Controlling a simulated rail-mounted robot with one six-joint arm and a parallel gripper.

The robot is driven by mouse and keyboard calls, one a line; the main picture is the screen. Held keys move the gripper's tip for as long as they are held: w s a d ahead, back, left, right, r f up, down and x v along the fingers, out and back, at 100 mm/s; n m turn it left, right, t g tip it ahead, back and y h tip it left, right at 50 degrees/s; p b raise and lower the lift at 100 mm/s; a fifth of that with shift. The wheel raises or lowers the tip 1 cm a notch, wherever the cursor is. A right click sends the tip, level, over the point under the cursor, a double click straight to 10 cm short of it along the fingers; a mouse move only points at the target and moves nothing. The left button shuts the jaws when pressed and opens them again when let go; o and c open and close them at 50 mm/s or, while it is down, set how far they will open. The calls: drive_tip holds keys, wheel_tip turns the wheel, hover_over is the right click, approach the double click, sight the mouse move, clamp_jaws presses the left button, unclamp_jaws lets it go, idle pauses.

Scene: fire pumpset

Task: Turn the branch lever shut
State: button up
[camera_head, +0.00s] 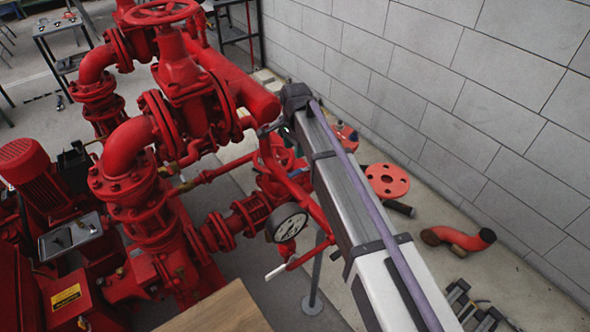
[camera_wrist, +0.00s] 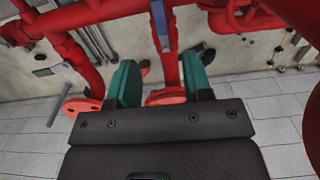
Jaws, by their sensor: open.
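My gripper (camera_wrist: 160,66) is open in the wrist view, with its two green fingers apart. A narrow blue-grey lever-like bar (camera_wrist: 160,20) lies just beyond the fingertips, in line with the gap, in front of a vertical red pipe (camera_wrist: 167,55). I cannot tell for sure that it is the branch lever, or whether a finger touches it. In the head view my gripper is mostly hidden behind my arm, close to the red branch pipework (camera_head: 277,165). A lever with a white end (camera_head: 276,272) sticks out below the pressure gauge (camera_head: 287,222).
Large red pipes and a handwheel valve (camera_head: 162,12) stand left of my arm. A grey block wall (camera_head: 450,80) is at the right. A red flange (camera_head: 387,180) and a red elbow pipe (camera_head: 460,239) lie on the floor.

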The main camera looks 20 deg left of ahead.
sight(295, 172)
wheel_tip(295, 172, down, 10)
drive_tip(key=b, duration=0.9)
drive_tip(key=shift+r, duration=0.1)
clamp_jaws()
